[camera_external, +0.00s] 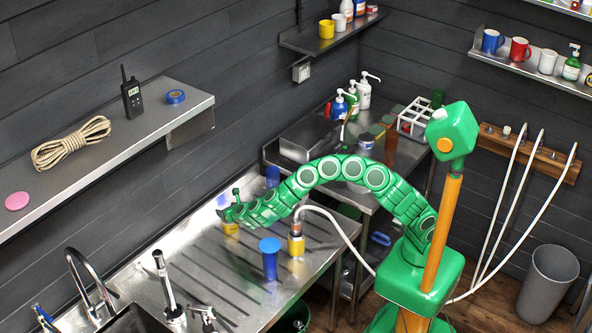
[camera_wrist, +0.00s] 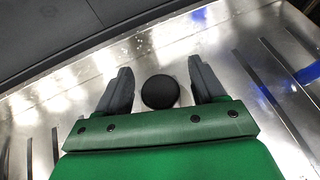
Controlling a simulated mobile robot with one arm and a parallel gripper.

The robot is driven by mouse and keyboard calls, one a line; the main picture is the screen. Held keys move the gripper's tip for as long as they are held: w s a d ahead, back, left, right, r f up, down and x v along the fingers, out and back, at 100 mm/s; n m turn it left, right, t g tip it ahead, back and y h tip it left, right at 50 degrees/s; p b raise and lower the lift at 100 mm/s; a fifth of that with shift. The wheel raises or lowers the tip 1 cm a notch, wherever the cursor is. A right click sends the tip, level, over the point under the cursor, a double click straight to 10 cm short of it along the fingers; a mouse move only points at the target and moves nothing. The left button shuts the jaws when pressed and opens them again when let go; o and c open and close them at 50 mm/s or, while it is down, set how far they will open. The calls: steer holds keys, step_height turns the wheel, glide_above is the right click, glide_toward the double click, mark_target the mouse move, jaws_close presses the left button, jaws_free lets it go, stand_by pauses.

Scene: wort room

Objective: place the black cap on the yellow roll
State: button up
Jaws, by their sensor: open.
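The black cap (camera_wrist: 160,92) shows as a round black disc in the wrist view, between my two dark fingers with a gap on each side. My gripper (camera_wrist: 160,88) is open around it and does not visibly touch it. In the external view my gripper (camera_external: 229,213) is low over the steel drainboard, just above a small yellow object (camera_external: 231,229), which looks like the yellow roll. The gripper partly hides this object, and no yellow shows in the wrist view. I cannot tell whether the cap rests on it.
Taps (camera_external: 92,284) and a sink are at the front left. The ribbed drainboard (camera_external: 190,262) between is clear.

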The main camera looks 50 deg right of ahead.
steer(key=v, duration=1.1)
steer(key=shift+s, duration=0.15)
